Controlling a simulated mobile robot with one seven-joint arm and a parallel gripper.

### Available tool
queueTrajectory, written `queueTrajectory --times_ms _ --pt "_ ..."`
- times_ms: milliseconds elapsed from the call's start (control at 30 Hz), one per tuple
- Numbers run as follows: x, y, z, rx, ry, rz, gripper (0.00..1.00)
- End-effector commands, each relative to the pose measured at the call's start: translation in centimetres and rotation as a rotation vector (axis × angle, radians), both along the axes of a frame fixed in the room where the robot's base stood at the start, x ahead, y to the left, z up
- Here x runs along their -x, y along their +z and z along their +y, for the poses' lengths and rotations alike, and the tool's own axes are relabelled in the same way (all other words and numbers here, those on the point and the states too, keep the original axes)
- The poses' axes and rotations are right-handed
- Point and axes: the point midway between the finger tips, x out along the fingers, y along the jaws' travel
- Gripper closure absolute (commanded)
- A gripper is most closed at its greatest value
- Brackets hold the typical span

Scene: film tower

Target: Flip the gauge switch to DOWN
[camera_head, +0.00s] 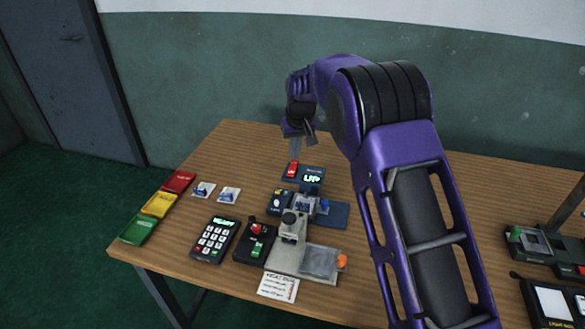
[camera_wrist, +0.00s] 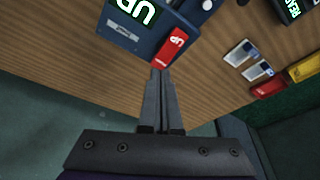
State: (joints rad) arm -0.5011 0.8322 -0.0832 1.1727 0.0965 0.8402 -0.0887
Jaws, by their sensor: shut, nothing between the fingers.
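The gauge switch is a red lever (camera_head: 292,168) on a dark blue box (camera_head: 315,172) whose green display reads UP. In the wrist view the red lever (camera_wrist: 172,46) is marked UP, and the blue box (camera_wrist: 124,42) shows part of the same display. My gripper (camera_wrist: 160,72) is shut and empty, its fingertips right at the lever's near end in the picture. Whether they touch it cannot be told. In the head view my gripper (camera_head: 295,150) points down just above and behind the lever.
A keypad reading READY (camera_head: 214,240), a box with red and green controls (camera_head: 256,241) and a grey microscope-like device (camera_head: 292,228) stand nearer. Red (camera_head: 179,181), yellow (camera_head: 158,205) and green trays (camera_head: 138,229) line the left edge. My arm covers the table's middle right.

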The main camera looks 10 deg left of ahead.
Motion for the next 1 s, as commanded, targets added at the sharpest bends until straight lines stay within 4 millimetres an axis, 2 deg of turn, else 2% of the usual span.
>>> queueTrajectory --times_ms 1000 --pt "0.0 -1.4 0.0 0.000 0.000 0.001 1.00"
